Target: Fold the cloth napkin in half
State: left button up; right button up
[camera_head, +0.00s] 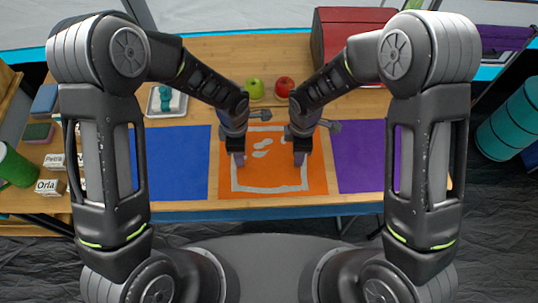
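An orange cloth (275,182) with a whitish border line and pale leaf-like marks lies flat on the wooden table, in the middle. It shows no fold. My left gripper (239,160) points down over the left part of the cloth. My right gripper (300,158) points down over its right part. The arms hide some of the cloth's far edge. The fingertips are small and seen from above, so I cannot tell whether they touch the cloth or whether they are open.
A blue cloth (182,165) lies left of the orange one and a purple cloth (365,160) right of it. A green apple (254,88), a red apple (285,86) and a red box (345,30) stand behind. A tray (152,108) holds a teal object.

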pick_arm(q)
jog(key=shift+f, duration=0.25)
pick_arm(e)
jog(key=shift+f, duration=0.25)
pick_arm(q)
jog(key=shift+r, duration=0.1)
jog(key=shift+c, duration=0.2)
pick_arm(e)
jog(key=shift+r, duration=0.15)
jog(key=shift+c, duration=0.2)
pick_arm(q)
jog(key=shift+c, duration=0.8)
pick_arm(e)
jog(key=shift+c, duration=0.8)
pick_arm(q)
grip_shut()
pick_arm(e)
grip_shut()
pick_arm(q)
jog(key=shift+r, duration=0.1)
